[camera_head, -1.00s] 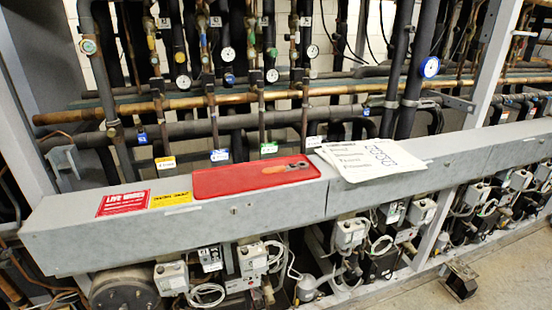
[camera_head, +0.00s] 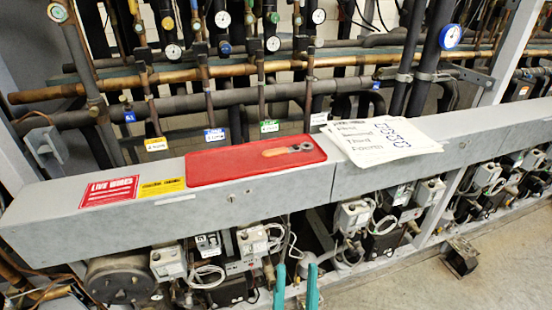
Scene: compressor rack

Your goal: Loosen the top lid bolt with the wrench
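The wrench (camera_head: 290,149), with an orange-brown handle and a grey ring head at its right end, lies flat on a red mat (camera_head: 225,167) on top of the long grey housing. My gripper (camera_head: 296,268) shows as two teal fingers at the bottom edge. They stand apart with nothing seen between them, in front of and below the housing. The wrench is above it in the picture and apart from it. A small round fitting (camera_head: 232,196) sits on the housing's front face. I cannot tell whether it is the lid bolt; no other bolt is clear.
The grey housing (camera_head: 120,228) runs across the view. White papers (camera_head: 385,142) lie right of the mat; red and yellow labels (camera_head: 110,190) are to its left. Pipes and gauges (camera_head: 172,50) stand behind. Compressors and cables fill the space below. Bare floor (camera_head: 500,265) is at right.

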